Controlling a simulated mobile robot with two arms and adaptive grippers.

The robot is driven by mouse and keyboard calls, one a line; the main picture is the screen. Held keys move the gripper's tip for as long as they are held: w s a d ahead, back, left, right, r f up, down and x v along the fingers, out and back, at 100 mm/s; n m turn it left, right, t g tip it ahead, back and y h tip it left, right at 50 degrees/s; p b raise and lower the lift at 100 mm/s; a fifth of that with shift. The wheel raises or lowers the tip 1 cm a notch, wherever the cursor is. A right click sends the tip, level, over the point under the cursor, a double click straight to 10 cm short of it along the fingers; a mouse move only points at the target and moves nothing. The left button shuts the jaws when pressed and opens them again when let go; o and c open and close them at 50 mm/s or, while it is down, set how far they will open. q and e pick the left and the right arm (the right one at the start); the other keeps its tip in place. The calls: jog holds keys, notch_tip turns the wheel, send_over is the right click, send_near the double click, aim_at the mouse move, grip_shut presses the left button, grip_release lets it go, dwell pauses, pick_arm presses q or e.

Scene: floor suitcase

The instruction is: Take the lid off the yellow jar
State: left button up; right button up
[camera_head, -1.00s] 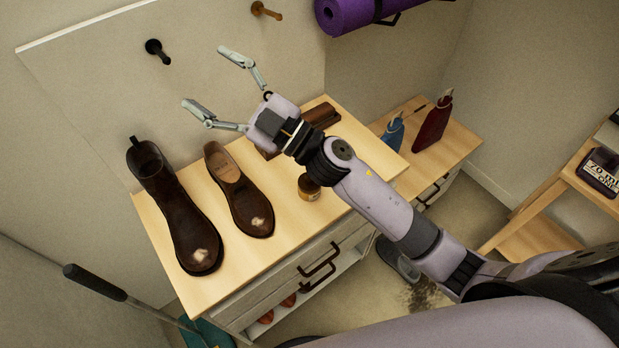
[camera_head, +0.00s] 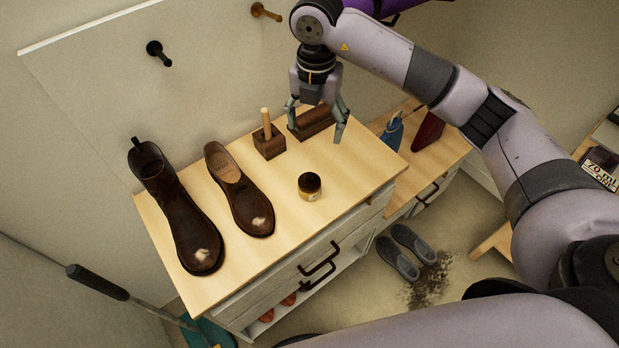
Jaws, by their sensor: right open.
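The small yellow jar (camera_head: 310,195) stands upright on the wooden cabinet top (camera_head: 262,262), right of the shoes. Its dark lid (camera_head: 310,182) is on it. My right gripper (camera_head: 316,134) is open and points down behind the jar, over the dark brown wooden block (camera_head: 318,119) at the back of the cabinet top. I cannot tell whether the fingers touch that block. My left gripper is not in view.
A tall brown boot (camera_head: 172,210) and a brown low shoe (camera_head: 240,195) stand left of the jar. A dark block with an upright wooden peg (camera_head: 268,140) is behind it. A blue bottle (camera_head: 393,130) and a red bottle (camera_head: 428,130) stand on the lower surface at right.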

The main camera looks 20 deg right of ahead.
jog(key=p, duration=0.3)
send_over(310, 174)
jog(key=d, duration=0.1)
notch_tip(310, 174, down, 11)
jog(key=shift+w+f, duration=0.1)
jog(key=shift+f, duration=0.1)
jog(key=shift+a+f+p, duration=0.1)
jog(key=shift+f+p, duration=0.15)
jog(key=shift+p, duration=0.1)
jog(key=f+p, duration=0.1)
jog(key=f, duration=0.2)
jog(key=shift+a+f+p, duration=0.3)
jog(key=shift+a+p, duration=0.05)
jog(key=shift+a, duration=0.05)
jog(key=shift+f, duration=0.6)
jog(key=shift+c, duration=0.5)
jog(key=c, duration=1.1)
grip_shut()
